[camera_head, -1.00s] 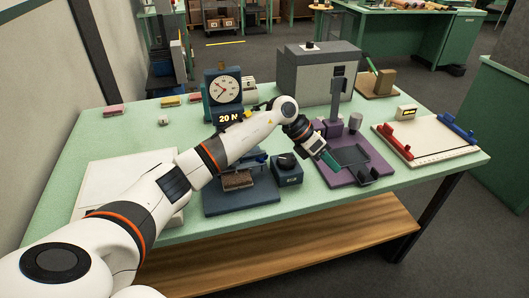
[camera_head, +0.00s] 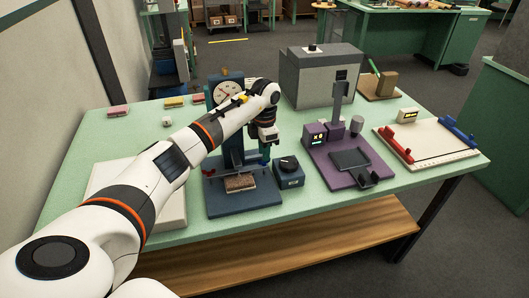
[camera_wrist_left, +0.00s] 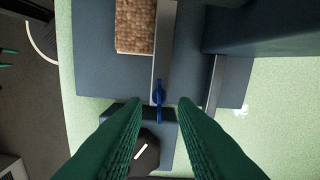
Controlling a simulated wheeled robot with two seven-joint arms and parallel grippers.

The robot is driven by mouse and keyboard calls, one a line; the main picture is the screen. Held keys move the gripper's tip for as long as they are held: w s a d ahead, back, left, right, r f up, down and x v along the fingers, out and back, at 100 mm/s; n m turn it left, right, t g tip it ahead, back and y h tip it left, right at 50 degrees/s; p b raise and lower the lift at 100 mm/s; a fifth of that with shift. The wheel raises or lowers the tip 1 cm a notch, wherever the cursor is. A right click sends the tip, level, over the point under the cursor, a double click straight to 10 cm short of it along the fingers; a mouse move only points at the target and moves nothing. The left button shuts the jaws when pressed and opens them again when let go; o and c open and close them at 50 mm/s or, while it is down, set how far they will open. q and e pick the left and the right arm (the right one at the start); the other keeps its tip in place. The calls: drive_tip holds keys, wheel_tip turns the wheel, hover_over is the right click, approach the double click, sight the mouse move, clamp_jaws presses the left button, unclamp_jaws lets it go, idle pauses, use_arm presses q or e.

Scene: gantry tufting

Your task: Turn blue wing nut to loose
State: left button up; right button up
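The blue wing nut (camera_wrist_left: 159,95) sits near the end of a silver clamp bar (camera_wrist_left: 164,45), its long side roughly in line with the bar. In the head view the blue wing nut (camera_head: 264,162) shows at the right end of the clamp, just under my left gripper (camera_head: 265,151). In the left wrist view my left gripper (camera_wrist_left: 160,110) has its green fingers wide apart, one to each side below the nut, nothing between them.
The clamp's dark blue base (camera_head: 240,201) holds a brown tufted sample (camera_head: 240,183). A box with a black knob (camera_head: 289,171) stands close right. The dial gauge (camera_head: 226,92) is behind, partly covered by my arm. A purple stand (camera_head: 345,160) is further right.

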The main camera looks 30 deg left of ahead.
use_arm(q)
drive_tip(key=shift+f, duration=1.35)
clamp_jaws()
